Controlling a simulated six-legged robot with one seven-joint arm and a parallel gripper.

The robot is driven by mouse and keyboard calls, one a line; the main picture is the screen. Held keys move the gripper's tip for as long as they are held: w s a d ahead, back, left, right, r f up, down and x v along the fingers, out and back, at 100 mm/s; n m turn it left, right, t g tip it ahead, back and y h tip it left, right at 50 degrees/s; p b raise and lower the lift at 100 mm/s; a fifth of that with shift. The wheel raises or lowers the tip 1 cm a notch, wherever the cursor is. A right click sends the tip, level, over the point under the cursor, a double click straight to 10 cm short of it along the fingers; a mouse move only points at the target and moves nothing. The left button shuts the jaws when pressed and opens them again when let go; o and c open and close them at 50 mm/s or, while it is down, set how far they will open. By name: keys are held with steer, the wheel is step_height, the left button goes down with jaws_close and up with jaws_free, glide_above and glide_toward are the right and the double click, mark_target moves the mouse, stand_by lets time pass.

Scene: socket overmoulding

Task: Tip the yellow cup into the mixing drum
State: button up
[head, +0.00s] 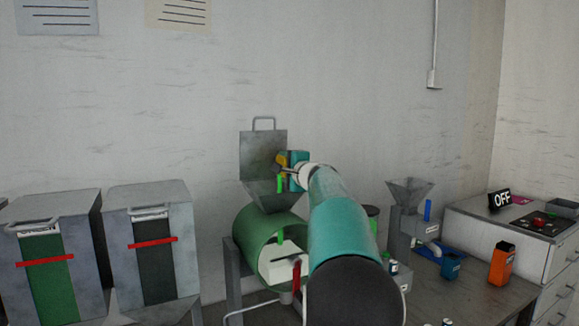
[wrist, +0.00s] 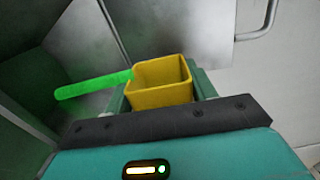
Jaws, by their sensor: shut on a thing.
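The yellow cup (wrist: 160,96) is square and sits between the fingers of my gripper (wrist: 164,88) in the wrist view. My gripper is shut on it. I see yellow inner walls through its open top; I cannot tell whether anything lies at the bottom. In the head view the cup (head: 281,160) is small, at the end of my gripper (head: 286,169), and looks tilted. It is above the grey hopper (head: 268,195) of the green mixing drum (head: 247,226), whose lid (head: 258,150) stands open. My arm hides part of the drum.
A bright green bar (wrist: 92,84) shows beside the cup. Two grey bins (head: 160,205) stand left. Right of my arm are a small machine with a funnel (head: 408,190), a blue container (head: 451,266), an orange container (head: 502,264) and an OFF sign (head: 501,200).

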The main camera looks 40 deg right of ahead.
steer(key=n, duration=0.2)
steer(key=shift+a+r+n, duration=0.2)
steer(key=shift+a+n, duration=0.1)
steer(key=shift+n, duration=0.1)
steer(key=m, duration=0.4)
steer(key=shift+s+d+r, duration=0.15)
steer(key=shift+s+d, duration=0.1)
steer(key=shift+s, duration=0.05)
